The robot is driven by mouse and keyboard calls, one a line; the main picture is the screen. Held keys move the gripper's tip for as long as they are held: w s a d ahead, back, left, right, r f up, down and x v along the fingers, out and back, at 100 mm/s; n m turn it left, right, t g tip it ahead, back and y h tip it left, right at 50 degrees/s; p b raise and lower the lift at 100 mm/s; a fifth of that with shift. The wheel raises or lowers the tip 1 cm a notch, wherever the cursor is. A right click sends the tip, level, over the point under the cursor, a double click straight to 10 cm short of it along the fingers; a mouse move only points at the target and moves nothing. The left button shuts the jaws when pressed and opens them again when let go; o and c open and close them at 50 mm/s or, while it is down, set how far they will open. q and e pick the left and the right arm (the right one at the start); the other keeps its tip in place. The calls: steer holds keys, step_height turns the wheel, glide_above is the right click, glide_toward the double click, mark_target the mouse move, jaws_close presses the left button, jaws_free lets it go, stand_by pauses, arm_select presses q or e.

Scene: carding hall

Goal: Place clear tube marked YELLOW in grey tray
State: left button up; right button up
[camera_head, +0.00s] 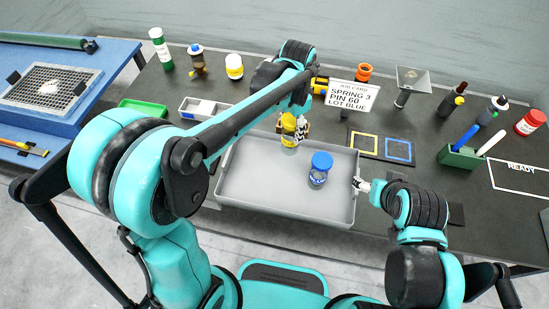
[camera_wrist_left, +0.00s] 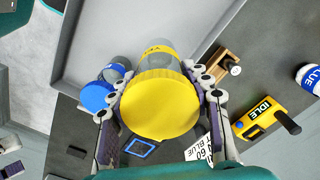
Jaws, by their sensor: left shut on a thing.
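My left gripper (camera_head: 291,128) is shut on a clear tube (camera_wrist_left: 157,55) with a yellow lid (camera_wrist_left: 160,105); part of its yellow label shows in the left wrist view. The held tube appears at the far rim of the grey tray (camera_head: 257,192) in the head view; its height above the tray is hard to tell. A clear tube with a blue lid (camera_head: 321,164) stands upright inside the tray, and it also shows in the left wrist view (camera_wrist_left: 97,95). My right gripper (camera_head: 362,185) is at the tray's right wall; its finger opening is too small to tell.
Behind the tray are a job card (camera_head: 352,96) and a mat with yellow and blue squares (camera_head: 381,147). A green holder (camera_head: 461,156) with pens stands to the right. Several bottles line the back. The tray's left part is bare.

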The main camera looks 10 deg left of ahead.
arm_select(q)
steer(key=s+a+f+b, duration=0.3)
steer(key=s+a+f, duration=0.2)
steer(key=a+f, duration=0.2)
steer(key=shift+a+f, duration=0.3)
steer(key=shift+f, duration=0.9)
steer(key=shift+b, duration=0.35)
steer(key=o, duration=1.2)
steer(key=shift+f, duration=0.1)
